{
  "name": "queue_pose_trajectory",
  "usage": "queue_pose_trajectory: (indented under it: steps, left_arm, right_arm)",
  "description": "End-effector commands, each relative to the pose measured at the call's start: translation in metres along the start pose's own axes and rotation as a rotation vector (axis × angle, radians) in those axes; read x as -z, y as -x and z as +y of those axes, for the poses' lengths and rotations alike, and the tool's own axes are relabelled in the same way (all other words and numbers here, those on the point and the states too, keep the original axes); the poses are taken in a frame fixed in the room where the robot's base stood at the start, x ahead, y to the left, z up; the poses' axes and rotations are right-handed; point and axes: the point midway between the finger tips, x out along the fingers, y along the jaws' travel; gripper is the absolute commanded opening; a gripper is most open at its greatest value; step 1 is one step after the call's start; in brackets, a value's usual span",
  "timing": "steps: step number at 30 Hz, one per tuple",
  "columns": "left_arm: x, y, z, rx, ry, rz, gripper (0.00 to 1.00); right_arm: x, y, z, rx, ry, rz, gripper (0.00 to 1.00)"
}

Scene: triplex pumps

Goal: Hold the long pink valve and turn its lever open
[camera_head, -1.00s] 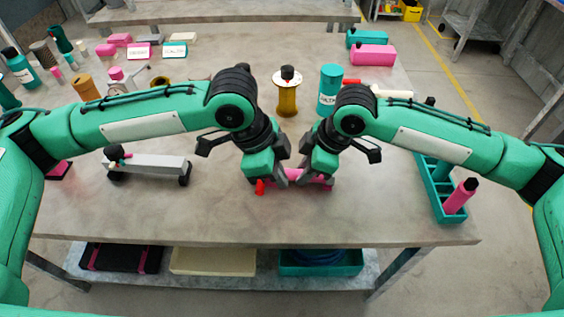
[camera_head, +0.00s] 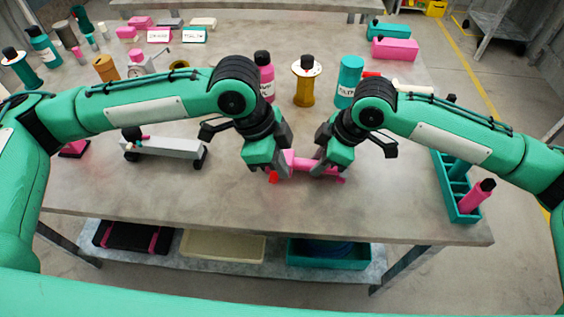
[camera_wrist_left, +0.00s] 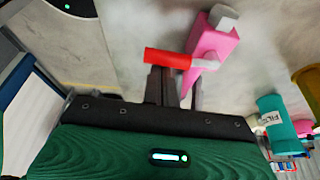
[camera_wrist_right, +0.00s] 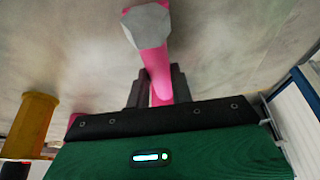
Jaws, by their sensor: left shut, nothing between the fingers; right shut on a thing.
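The long pink valve (camera_head: 331,173) lies low over the table's front middle, between my grippers. It has a red lever (camera_head: 273,177) at its left end. In the left wrist view the red lever (camera_wrist_left: 167,58) lies across just beyond the fingertips, beside the pink body (camera_wrist_left: 213,42) with its grey end. My left gripper (camera_head: 281,172) is shut and empty at the lever end; whether it touches the lever is unclear. My right gripper (camera_head: 318,172) is shut on the pink valve, whose pink tube (camera_wrist_right: 155,60) runs between the fingers in the right wrist view.
A teal tray (camera_head: 457,205) with a pink bottle stands at the right edge. A yellow spool (camera_head: 306,88), a teal cylinder (camera_head: 350,78) and a pink bottle (camera_head: 266,75) stand behind the grippers. A grey bar on wheels (camera_head: 168,147) is at left. The front tabletop is clear.

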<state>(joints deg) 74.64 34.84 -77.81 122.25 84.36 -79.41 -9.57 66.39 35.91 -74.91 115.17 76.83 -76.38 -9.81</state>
Motion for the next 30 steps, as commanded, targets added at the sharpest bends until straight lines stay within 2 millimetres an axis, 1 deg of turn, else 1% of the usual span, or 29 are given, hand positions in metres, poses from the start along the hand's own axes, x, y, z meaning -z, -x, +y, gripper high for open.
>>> queue_pose_trajectory:
  steps: [17, 26, 30]
  left_arm:
    - [-0.007, 0.002, 0.001, -0.001, 0.002, 0.0, 0.0]
    - [-0.019, 0.006, 0.001, -0.002, -0.002, -0.001, 0.0]
    - [-0.025, 0.009, -0.001, -0.026, -0.069, -0.002, 0.0]
  right_arm:
    - [0.001, 0.001, 0.0, -0.001, 0.001, 0.002, 0.0]
    - [0.001, 0.001, 0.0, -0.001, 0.001, 0.002, 0.0]
    - [0.001, 0.001, 0.0, -0.001, 0.0, 0.002, 0.0]
